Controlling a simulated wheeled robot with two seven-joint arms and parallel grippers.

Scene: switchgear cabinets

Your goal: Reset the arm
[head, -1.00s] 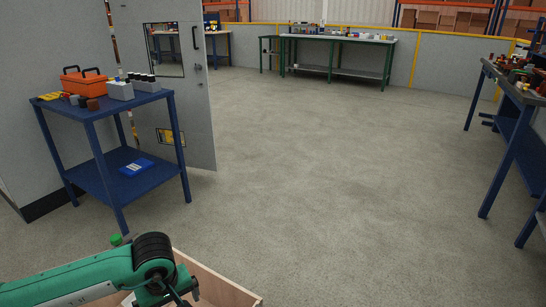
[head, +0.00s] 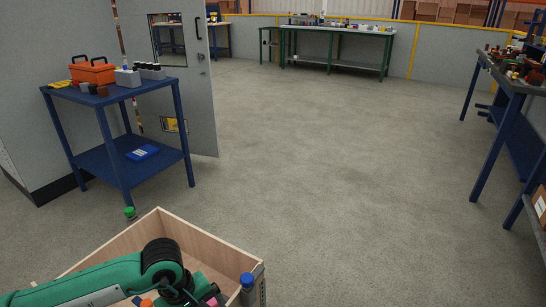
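My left arm (head: 110,277), green with a black joint, comes in from the bottom left and reaches over a wooden box (head: 208,237). Its dark end (head: 190,292) is low over the box, at the bottom edge of the picture. The fingers cannot be made out, so I cannot tell whether the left gripper is open or shut, or holds anything. My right arm and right gripper are not in view.
Small orange and pink items show in the box; a blue-capped post (head: 247,283) is at its right corner. A green-topped item (head: 130,213) shows behind it. A blue cart (head: 125,100) with an orange toolbox (head: 92,71) stands left, a workbench (head: 508,78) right. The middle floor is clear.

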